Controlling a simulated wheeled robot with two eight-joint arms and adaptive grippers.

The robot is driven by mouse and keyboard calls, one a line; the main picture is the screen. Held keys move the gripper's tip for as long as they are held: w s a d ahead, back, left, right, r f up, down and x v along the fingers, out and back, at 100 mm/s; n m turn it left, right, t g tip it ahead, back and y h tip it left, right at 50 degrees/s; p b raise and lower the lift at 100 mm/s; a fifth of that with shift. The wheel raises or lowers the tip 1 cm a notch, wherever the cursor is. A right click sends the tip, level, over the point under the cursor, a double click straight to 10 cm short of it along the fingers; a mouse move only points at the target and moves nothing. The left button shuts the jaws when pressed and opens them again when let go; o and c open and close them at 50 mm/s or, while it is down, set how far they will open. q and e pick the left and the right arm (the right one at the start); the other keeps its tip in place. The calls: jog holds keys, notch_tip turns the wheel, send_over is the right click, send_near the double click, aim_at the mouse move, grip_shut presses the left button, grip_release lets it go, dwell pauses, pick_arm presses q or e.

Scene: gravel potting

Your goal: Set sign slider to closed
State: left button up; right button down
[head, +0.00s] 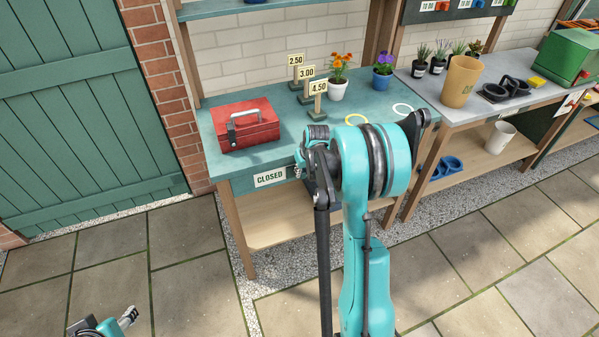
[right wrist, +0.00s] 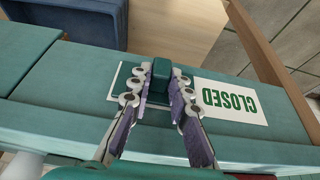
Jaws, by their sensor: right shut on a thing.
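The sign (head: 270,177) on the front edge of the green table reads CLOSED; it also shows upside down in the right wrist view (right wrist: 232,98). A dark green slider block (right wrist: 160,72) stands beside the lettering, over a white-edged strip. My right gripper (right wrist: 161,93) is shut on this block, with one finger on each side. In the head view my right gripper (head: 302,166) is at the table's front edge, just right of the CLOSED lettering, and my arm hides the slider. My left gripper (head: 128,317) is low at the left, away from the table; its jaw opening is unclear.
On the green table (head: 215,165) are a red toolbox (head: 246,126), price signs (head: 307,80) and two potted flowers. A grey table (head: 440,115) at the right holds a tan pot (head: 460,82) and small plants. The paved floor in front is clear.

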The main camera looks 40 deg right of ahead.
jog(key=shift+d, duration=0.15)
jog(key=c, duration=1.4)
grip_release()
jog(key=shift+d, duration=0.1)
jog(key=v, duration=1.2)
jog(key=shift+s, duration=0.15)
jog(key=shift+f, duration=0.1)
